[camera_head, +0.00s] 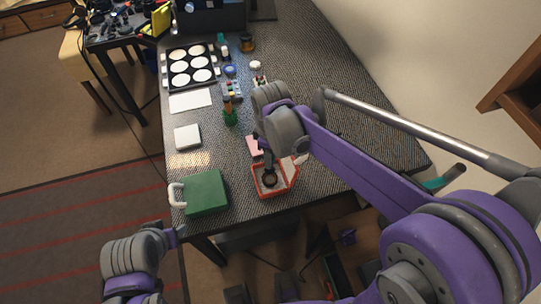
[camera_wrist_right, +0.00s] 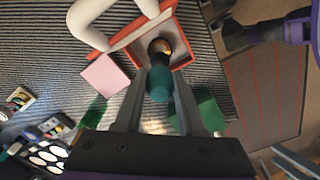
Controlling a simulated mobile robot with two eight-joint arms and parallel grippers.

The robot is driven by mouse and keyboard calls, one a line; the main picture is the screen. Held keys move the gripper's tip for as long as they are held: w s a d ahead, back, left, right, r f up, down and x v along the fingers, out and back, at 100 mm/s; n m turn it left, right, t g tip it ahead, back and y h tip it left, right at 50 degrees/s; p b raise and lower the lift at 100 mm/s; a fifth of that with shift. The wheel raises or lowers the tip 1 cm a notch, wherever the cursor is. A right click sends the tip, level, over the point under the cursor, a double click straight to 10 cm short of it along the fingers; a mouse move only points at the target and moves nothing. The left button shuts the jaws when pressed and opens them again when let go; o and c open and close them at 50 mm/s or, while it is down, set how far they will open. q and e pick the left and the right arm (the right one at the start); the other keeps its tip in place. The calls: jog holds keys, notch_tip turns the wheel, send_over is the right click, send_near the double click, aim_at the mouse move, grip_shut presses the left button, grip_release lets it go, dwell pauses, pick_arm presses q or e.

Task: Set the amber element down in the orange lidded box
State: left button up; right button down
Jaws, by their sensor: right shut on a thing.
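The orange lidded box (camera_head: 286,187) stands open near the table's front edge; its orange rim also shows in the wrist view (camera_wrist_right: 183,64). Its lid stands raised, with a thick white handle (camera_wrist_right: 88,22). My right gripper (camera_head: 268,163) is above the box, pointing down, shut on a teal-handled tool (camera_wrist_right: 160,87). At the tool's far end a dark round piece with an amber gleam (camera_wrist_right: 160,48), seemingly the amber element, is over or inside the box. Whether it touches the floor is unclear. My left gripper (camera_head: 178,232) is low left, near the green box; its fingers are unclear.
A green box (camera_head: 206,194) with a white handle stands left of the orange box. A pink pad (camera_head: 254,146) lies just behind the orange box. A white block (camera_head: 187,137), a green bottle-like item (camera_head: 229,112) and a tray of white discs (camera_head: 190,66) lie farther back.

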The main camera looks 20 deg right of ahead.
pick_arm(q)
jog(key=shift+w+r+p, duration=0.3)
jog(key=shift+r+p, duration=0.35)
jog(key=shift+r, duration=0.2)
jog(key=shift+w+r+p, duration=0.25)
jog(key=shift+r+p, duration=0.35)
jog(key=shift+r, duration=0.25)
pick_arm(e)
jog(key=shift+r, duration=2.25)
pick_arm(q)
jog(key=shift+s+f, duration=0.1)
jog(key=shift+s, duration=0.05)
pick_arm(e)
jog(key=shift+s+f, duration=0.1)
